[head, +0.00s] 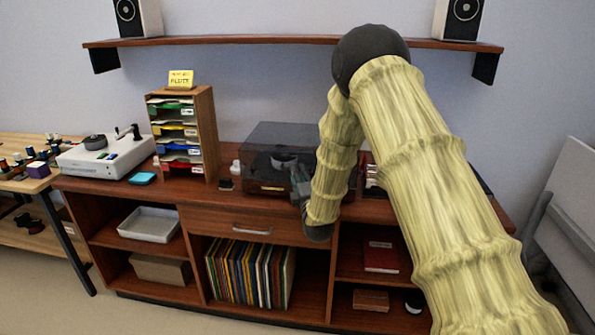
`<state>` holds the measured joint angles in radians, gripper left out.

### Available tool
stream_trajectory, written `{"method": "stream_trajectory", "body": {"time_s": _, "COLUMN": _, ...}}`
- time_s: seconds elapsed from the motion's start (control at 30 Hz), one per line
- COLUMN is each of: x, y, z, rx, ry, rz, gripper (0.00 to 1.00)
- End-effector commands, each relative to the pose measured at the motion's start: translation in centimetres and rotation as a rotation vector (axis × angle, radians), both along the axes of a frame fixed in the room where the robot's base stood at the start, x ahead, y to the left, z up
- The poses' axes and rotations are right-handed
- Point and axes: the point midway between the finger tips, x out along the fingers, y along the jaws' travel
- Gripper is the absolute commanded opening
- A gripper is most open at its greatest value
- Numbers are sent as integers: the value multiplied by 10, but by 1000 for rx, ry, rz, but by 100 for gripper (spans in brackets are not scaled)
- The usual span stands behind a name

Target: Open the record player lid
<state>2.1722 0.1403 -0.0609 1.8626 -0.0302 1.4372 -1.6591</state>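The record player (266,188) stands on the wooden cabinet top, just left of my arm. It has a wooden base and a dark platter inside. Its lid (268,135) is a smoky see-through box and looks closed over the base. My arm covers the player's right part. My gripper (298,184) is at the front right of the player, small and dark. I cannot tell whether it touches the lid or whether its fingers are apart.
A paper sorter (202,128) with a yellow sign stands left of the player, and a white device (104,157) is farther left. The wall shelf (230,40) with speakers (459,18) runs above. A drawer (250,229) and record shelf are below. Small items lie behind my arm.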

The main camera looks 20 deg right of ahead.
Motion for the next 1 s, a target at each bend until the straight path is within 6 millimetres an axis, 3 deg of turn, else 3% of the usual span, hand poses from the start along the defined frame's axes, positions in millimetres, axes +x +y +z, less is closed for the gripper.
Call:
{"method": "stream_trajectory", "body": {"time_s": 0.2, "x": 17, "y": -3, "z": 2, "rx": 0, "ry": 1, "rz": -1, "gripper": 31}}
{"method": "stream_trajectory", "body": {"time_s": 0.57, "x": 21, "y": -3, "z": 3, "rx": 0, "ry": 1, "rz": -1, "gripper": 31}}
{"method": "stream_trajectory", "body": {"time_s": 0.73, "x": 21, "y": -3, "z": 3, "rx": 0, "ry": 1, "rz": -1, "gripper": 0}}
{"method": "stream_trajectory", "body": {"time_s": 1.0, "x": 21, "y": -3, "z": 3, "rx": 0, "ry": 2, "rz": 0, "gripper": 0}}
